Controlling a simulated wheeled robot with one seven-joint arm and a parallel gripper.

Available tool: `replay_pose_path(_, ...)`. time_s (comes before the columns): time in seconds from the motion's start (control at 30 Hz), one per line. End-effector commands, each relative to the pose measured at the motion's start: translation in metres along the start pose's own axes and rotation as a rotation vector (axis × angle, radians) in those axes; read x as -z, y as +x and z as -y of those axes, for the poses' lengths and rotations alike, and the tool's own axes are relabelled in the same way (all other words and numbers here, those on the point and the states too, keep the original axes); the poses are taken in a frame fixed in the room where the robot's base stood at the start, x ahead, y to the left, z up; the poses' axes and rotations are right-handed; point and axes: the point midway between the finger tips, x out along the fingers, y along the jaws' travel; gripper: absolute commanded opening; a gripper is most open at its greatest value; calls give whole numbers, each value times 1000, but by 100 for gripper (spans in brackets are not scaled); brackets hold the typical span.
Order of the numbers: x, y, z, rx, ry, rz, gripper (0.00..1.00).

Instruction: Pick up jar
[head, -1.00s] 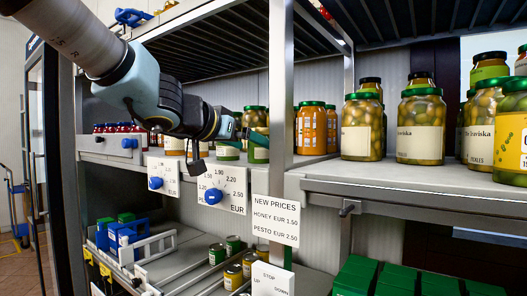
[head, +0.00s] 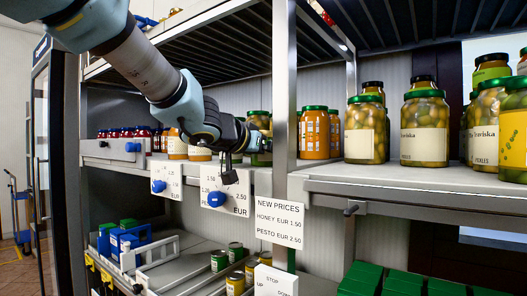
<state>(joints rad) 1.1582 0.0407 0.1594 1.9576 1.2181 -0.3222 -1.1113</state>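Several glass jars stand on the middle shelf, and the frames do not show which one the task means. My gripper (head: 256,141) reaches from the left over the shelf's front edge, in among jars left of the white post. Orange jars with green lids (head: 315,136) stand right of the post. Large jars of green olives (head: 366,132) stand farther right, and amber jars (head: 177,148) stand left of my wrist.
The white post (head: 284,100) stands close right of my gripper. Price dials (head: 216,199) and a "NEW PRICES" sign (head: 279,222) hang below the shelf edge. An upper rack (head: 215,50) is overhead. Tins (head: 235,283) and a blue crate (head: 124,240) sit below.

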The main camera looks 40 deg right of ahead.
Motion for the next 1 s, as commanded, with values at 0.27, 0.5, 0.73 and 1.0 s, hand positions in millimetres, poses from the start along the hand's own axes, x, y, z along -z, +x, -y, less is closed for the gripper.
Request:
replay_pose_path(0.27, 0, 0, 0, 0, 0, 0, 58)
replay_pose_path(0.5, 0, 0, 0, 0, 0, 0, 31)
replay_pose_path(0.73, 0, 0, 0, 0, 0, 1, 6)
replay_pose_path(1.0, 1, 0, 0, 0, 0, -1, 0)
